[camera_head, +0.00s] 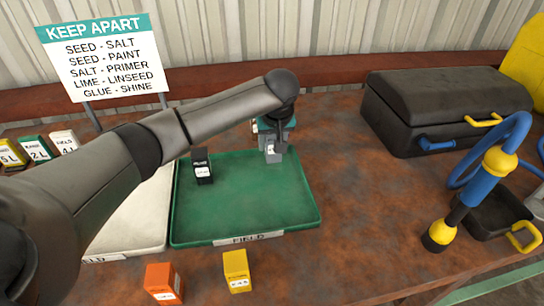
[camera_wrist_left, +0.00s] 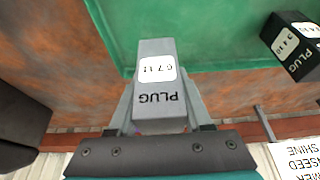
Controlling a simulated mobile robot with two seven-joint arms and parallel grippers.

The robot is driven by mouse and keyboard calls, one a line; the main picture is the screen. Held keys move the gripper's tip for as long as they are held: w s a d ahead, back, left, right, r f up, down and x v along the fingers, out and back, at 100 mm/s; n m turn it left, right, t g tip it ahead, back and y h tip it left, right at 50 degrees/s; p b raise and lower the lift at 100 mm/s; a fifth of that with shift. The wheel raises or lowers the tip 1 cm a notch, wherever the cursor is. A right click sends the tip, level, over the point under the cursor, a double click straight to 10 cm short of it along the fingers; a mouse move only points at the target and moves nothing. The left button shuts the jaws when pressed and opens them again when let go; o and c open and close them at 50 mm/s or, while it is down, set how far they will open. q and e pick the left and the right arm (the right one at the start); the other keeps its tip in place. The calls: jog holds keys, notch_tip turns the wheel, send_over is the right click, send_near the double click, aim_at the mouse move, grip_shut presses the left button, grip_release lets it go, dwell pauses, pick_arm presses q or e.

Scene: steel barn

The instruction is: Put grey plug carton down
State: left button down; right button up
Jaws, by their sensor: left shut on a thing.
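The grey plug carton (camera_head: 273,154) is between the fingers of my left gripper (camera_head: 273,139), at the far edge of the green tray (camera_head: 255,200). In the left wrist view the grey carton (camera_wrist_left: 154,62) shows its "PLUG" print and a white label, with the fingers shut on its sides. There it overlaps the tray's edge; I cannot tell whether it touches the tray. A black plug carton (camera_head: 203,170) stands in the tray to the left, apart from the grey one. My right gripper is not in view.
A pale tray (camera_head: 133,222) is left of the green one, partly behind my arm. Orange (camera_head: 163,283) and yellow (camera_head: 236,272) cartons stand in front. A "KEEP APART" sign (camera_head: 104,57) stands behind. A black case (camera_head: 440,98) is at right. The green tray's middle and right are bare.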

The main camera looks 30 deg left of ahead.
aim_at(272, 154)
pick_arm(q)
notch_tip(272, 154, down, 4)
jog(key=shift+f+b, duration=0.1)
jog(key=shift+b, duration=0.3)
jog(key=shift+f, duration=0.15)
jog(key=shift+c, duration=1.6)
grip_release()
jog(key=shift+r, duration=0.2)
jog(key=p+v, duration=0.3)
jog(key=v, duration=0.9)
